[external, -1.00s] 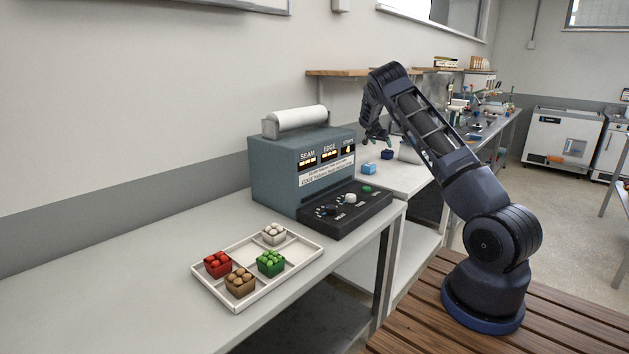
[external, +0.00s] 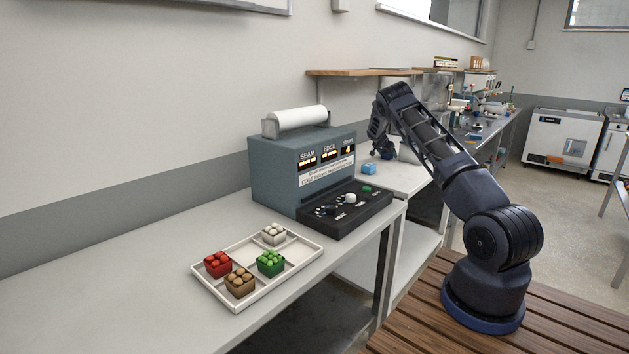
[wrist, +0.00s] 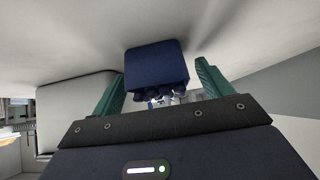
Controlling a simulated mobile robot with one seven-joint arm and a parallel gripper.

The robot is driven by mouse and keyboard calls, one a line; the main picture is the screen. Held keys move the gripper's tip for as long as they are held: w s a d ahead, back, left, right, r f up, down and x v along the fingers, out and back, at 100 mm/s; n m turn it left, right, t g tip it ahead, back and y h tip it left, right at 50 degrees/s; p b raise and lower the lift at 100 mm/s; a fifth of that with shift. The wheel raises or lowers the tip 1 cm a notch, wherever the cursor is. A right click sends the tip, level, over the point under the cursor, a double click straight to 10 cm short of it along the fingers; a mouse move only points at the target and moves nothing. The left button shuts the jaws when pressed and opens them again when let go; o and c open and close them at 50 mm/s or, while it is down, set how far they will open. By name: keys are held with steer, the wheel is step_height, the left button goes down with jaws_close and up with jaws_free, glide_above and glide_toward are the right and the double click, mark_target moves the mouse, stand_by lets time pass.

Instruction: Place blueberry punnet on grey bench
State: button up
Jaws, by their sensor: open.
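The blueberry punnet, a small dark blue box (wrist: 157,68) with dark berries, sits between my gripper's green fingers in the wrist view. In the external view the dark punnet (external: 388,156) stands on the whiter bench (external: 405,181), mostly hidden by my gripper (external: 380,148). My gripper is open around the punnet, with a finger at each side; gaps show beside it, and I cannot tell any contact. The long pale grey bench (external: 120,290) in front carries a tray and a machine.
A light blue box (external: 369,168) stands close to my gripper. A white container (external: 409,151) is just behind. The teal sealing machine (external: 285,175) stands left of it. A white tray (external: 292,262) holds several punnets. The grey bench's left part is clear.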

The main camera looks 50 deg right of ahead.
steer(key=shift+d, duration=0.1)
steer(key=shift+c, duration=0.5)
steer(key=c, duration=1.1)
steer(key=shift+o, duration=0.2)
